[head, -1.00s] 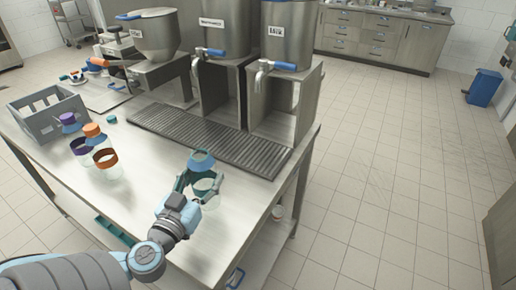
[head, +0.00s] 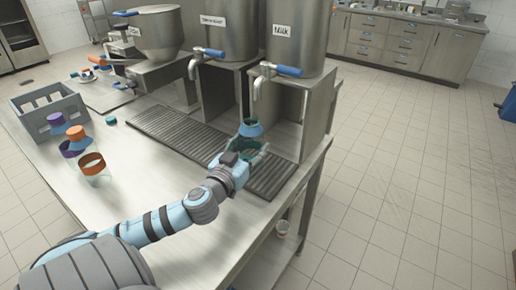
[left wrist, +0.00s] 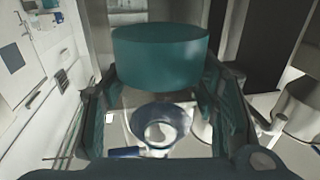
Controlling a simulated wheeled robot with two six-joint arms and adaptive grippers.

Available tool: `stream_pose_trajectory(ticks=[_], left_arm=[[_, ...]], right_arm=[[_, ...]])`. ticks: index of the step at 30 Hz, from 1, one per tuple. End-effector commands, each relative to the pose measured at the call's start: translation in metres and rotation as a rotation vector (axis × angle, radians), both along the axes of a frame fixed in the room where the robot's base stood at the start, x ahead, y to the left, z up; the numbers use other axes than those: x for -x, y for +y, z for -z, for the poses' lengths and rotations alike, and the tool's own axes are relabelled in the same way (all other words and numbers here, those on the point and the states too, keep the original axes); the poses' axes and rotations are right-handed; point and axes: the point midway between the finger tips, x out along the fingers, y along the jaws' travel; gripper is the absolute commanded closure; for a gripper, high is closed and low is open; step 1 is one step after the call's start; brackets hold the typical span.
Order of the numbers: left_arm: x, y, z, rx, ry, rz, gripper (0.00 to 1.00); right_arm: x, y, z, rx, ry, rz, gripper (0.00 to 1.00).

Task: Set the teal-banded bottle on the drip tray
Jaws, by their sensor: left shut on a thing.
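The teal-banded bottle (head: 250,128) shows a blue collar above my left gripper (head: 250,156) in the head view. My left gripper is shut around the bottle at its teal band. The band (left wrist: 160,58) shows large between the fingers in the left wrist view. The bottle looks upright, at the right part of the ribbed drip tray (head: 165,126), in front of the Milk dispenser (head: 299,40). My gripper hides its base, so I cannot tell whether it touches the tray. My right gripper is not in view.
Bottles with an orange band (head: 92,163) and a purple band (head: 70,149) stand on the table's left. A grey crate (head: 36,115) is behind them. The Milk tap (head: 258,86) hangs close above the held bottle. The left part of the tray is clear.

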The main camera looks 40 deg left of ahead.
Motion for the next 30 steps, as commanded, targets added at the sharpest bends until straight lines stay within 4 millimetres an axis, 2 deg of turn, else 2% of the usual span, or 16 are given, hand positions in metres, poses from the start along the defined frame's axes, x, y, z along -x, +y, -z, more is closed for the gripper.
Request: stream_pose_trajectory(ticks=[6, 9, 17, 18, 21, 30], left_arm=[[-0.040, 0.009, -0.003, 0.005, -0.007, 0.002, 0.66], [-0.039, 0.008, 0.015, 0.003, 0.000, 0.005, 0.66], [-0.039, 0.008, 0.015, 0.001, -0.001, 0.007, 0.66], [-0.039, 0.008, 0.014, 0.001, -0.001, 0.007, 0.39], [-0.039, 0.008, 0.014, 0.001, -0.001, 0.007, 0.26], [-0.039, 0.008, 0.013, 0.001, -0.001, 0.007, 0.26]], right_arm=[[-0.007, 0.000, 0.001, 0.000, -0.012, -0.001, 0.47], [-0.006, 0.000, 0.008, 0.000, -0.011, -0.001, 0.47], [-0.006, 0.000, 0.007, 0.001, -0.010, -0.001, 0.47], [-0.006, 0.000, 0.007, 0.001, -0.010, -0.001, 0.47], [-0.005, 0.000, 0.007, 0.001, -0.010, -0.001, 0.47], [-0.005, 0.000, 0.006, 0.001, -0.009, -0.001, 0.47]])
